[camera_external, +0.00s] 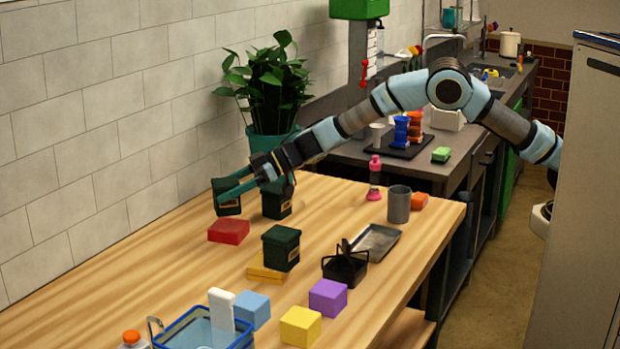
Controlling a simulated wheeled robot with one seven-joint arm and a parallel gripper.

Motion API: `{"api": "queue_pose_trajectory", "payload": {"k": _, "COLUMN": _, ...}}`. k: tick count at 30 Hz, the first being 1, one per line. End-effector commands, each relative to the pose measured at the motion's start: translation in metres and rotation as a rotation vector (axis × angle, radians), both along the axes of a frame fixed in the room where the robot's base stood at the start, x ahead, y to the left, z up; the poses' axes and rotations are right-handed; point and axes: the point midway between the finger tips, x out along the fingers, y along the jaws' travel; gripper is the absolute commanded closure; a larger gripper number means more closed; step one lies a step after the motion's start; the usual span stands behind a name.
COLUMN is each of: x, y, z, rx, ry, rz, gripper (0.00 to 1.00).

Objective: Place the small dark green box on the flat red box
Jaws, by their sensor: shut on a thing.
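A small dark green box (229,209) with a tan label is between the fingers of my gripper (232,188), at the left-back part of the wooden table. My gripper is shut on it. The flat red box (229,232) lies on the table just in front of and below the held box. Nothing rests on the red box. I cannot tell exactly how high the held box is above the table. A second dark green box (277,205) stands to the right of my gripper. A third dark green box (281,248) stands on a flat yellow box (262,271).
A plant (268,85) in a teal pot stands behind my gripper by the wall. A black basket (345,268), metal tray (376,242), grey cup (399,204) and pink bottle (375,180) are to the right. Blue, purple and yellow blocks and a blue-rimmed bin (190,335) are in front.

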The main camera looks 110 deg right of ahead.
Motion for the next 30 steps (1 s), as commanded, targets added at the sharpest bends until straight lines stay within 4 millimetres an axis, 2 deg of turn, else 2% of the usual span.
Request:
{"api": "queue_pose_trajectory", "payload": {"k": 3, "x": 0.0, "y": 0.001, "z": -0.02, "rx": 0.0, "ry": 0.004, "rz": 0.001, "gripper": 0.83}}
{"api": "queue_pose_trajectory", "payload": {"k": 6, "x": 0.0, "y": 0.001, "z": -0.029, "rx": 0.0, "ry": 0.002, "rz": 0.002, "gripper": 0.83}}
{"api": "queue_pose_trajectory", "payload": {"k": 18, "x": 0.0, "y": 0.0, "z": -0.035, "rx": 0.0, "ry": 0.001, "rz": 0.001, "gripper": 0.83}}
{"api": "queue_pose_trajectory", "payload": {"k": 19, "x": 0.0, "y": 0.0, "z": -0.036, "rx": 0.0, "ry": 0.001, "rz": 0.001, "gripper": 0.19}}
{"api": "queue_pose_trajectory", "payload": {"k": 24, "x": 0.0, "y": 0.0, "z": -0.035, "rx": -0.001, "ry": 0.001, "rz": 0.001, "gripper": 0.0}}
{"api": "queue_pose_trajectory", "payload": {"k": 30, "x": 0.0, "y": 0.0, "z": -0.035, "rx": -0.001, "ry": 0.001, "rz": 0.001, "gripper": 0.0}}
